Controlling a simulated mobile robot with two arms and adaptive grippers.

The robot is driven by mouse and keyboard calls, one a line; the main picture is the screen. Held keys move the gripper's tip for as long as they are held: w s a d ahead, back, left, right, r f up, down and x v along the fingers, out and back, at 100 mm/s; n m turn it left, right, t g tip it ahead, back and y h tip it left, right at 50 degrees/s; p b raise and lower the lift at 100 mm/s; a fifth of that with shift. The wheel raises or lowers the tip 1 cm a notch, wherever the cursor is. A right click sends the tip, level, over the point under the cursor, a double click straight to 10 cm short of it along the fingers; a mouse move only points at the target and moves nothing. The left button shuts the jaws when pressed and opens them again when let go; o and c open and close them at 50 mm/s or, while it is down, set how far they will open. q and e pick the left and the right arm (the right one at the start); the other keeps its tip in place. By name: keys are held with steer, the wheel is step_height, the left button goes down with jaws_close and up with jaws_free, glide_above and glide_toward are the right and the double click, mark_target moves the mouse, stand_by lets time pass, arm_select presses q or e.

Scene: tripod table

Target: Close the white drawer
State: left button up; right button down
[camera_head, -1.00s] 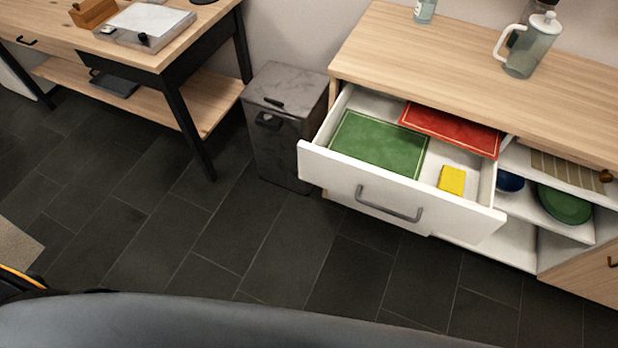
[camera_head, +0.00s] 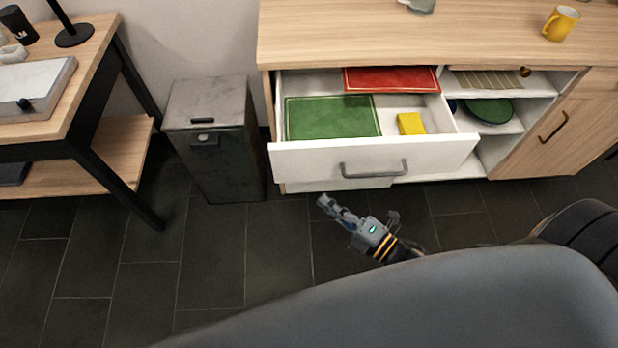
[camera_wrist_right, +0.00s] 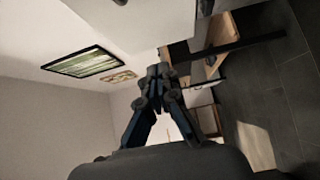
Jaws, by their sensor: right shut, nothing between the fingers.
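The white drawer (camera_head: 300,157) stands pulled open from the wooden cabinet in the head view. Its front has a grey bar handle (camera_head: 374,169). Inside lie a green mat (camera_head: 330,118), a red mat (camera_head: 390,78) and a yellow block (camera_head: 411,124). My right gripper (camera_head: 325,203) is in front of and below the drawer front in the picture, apart from the handle. It is shut and empty. In the right wrist view its fingers (camera_wrist_right: 158,75) are together, with a pale surface near the top. My left gripper is not in view.
A grey bin (camera_head: 212,140) stands on the floor left of the drawer. A wooden table (camera_head: 95,70) with black legs is at the far left. Open shelves with a green plate (camera_head: 488,110) are right of the drawer. A yellow mug (camera_head: 560,23) stands on the cabinet top (camera_head: 400,40).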

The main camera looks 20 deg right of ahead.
mark_target(298, 168)
steer(key=w, duration=0.2)
steer(key=w+a+b, duration=0.1)
steer(key=w, duration=0.1)
steer(key=w+b, duration=0.1)
steer(key=w, duration=0.2)
steer(key=shift+a+f, duration=0.1)
steer(key=shift+a, duration=0.2)
steer(key=shift+w+d, duration=0.15)
steer(key=shift+w, duration=0.35)
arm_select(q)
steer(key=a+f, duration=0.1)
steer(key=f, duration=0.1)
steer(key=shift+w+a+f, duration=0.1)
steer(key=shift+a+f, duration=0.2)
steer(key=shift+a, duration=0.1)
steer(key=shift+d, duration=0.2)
